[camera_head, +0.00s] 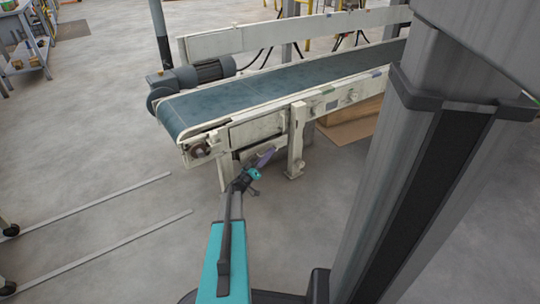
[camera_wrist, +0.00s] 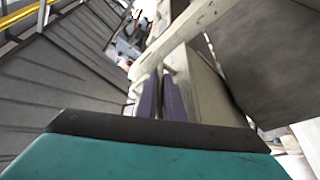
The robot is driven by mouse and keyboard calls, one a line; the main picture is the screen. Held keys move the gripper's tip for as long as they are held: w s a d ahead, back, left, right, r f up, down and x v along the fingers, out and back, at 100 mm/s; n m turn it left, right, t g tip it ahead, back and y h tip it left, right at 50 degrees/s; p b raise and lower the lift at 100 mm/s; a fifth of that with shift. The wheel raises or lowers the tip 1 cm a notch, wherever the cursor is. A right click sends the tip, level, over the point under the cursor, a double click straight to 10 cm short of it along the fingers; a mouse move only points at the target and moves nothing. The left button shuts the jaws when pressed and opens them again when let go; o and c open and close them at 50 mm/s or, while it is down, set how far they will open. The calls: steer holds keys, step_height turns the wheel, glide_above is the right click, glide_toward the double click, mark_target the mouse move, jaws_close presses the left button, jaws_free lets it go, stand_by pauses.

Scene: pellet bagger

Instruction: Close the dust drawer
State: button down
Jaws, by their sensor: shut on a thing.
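My gripper (camera_head: 266,156) is under the near end of the conveyor, beside its side frame. Its purple fingers also show in the wrist view (camera_wrist: 162,98), close together, shut on a narrow pale part (camera_wrist: 163,78) that is mostly hidden between them. I cannot tell for sure whether this is the dust drawer's handle. A cream panel (camera_head: 257,131) on the conveyor's side is just above my gripper. No drawer stands out clearly, so I cannot tell how far it is open.
The conveyor (camera_head: 270,88) has a blue belt and a grey motor (camera_head: 207,71) at its left. A cream support leg (camera_head: 297,140) stands right of my gripper. A brown cardboard-like piece (camera_head: 350,125) lies behind it. The floor at left is mostly clear.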

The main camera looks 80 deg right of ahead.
mark_target(263, 150)
steer(key=shift+w+d+p, duration=0.75)
steer(key=shift+w+d, duration=0.4)
steer(key=shift+w, duration=0.05)
steer(key=c, duration=2.2)
jaws_free()
steer(key=shift+w+d, duration=0.1)
steer(key=shift+r, duration=0.2)
